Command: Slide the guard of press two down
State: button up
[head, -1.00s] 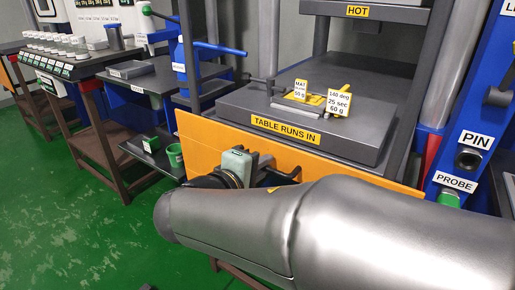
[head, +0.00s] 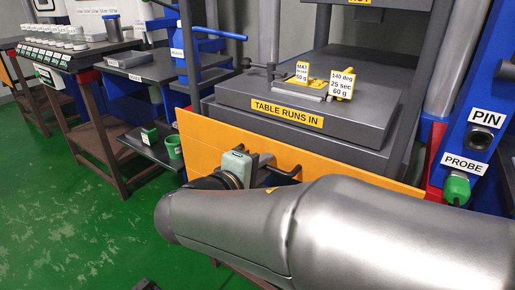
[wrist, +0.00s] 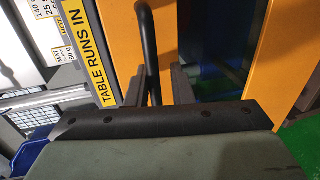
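The guard of press two is an orange panel (head: 222,148) across the front of the press, below and in front of its grey table. It carries a black bar handle (head: 287,176) near its middle. In the wrist view the handle (wrist: 148,50) runs down between the two fingers of my gripper (wrist: 158,88). The fingers stand apart, one on each side of the bar. The bar lies close to the left finger, with a narrow gap to the right one. In the head view my arm hides the fingertips and the guard's lower part.
The press table (head: 240,101) bears yellow-framed cards and a "TABLE RUNS IN" label. A blue panel with PIN and PROBE (head: 457,188) fittings stands at right. A bench with a green cup (head: 174,148) is at left. Green floor (head: 60,220) is open at lower left.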

jog(key=p+v, duration=0.3)
jog(key=v, duration=1.4)
jog(key=shift+s+p, duration=0.2)
jog(key=shift+p, duration=0.2)
jog(key=shift+a, duration=0.1)
jog(key=d+r+m+g+p, duration=0.1)
jog(key=d+r+g+p, duration=0.15)
jog(key=d+p, duration=0.3)
jog(key=d+r+m+g+y+p, duration=0.1)
jog(key=d+r+m+g+p, duration=0.1)
jog(key=d+g+p, duration=0.4)
jog(key=d+r+m+g+p, duration=0.1)
jog(key=d+r+g+p, duration=0.1)
jog(key=d+p, duration=0.4)
jog(key=s+d+r+m+g+y+p, duration=0.1)
jog(key=s+d+r+m+y+p, duration=0.2)
jog(key=p, duration=1.2)
notch_tip(320, 180, up, 5)
jog(key=m+y, duration=0.3)
jog(key=y, duration=0.2)
jog(key=shift+d+y, duration=0.15)
jog(key=shift+y, duration=0.15)
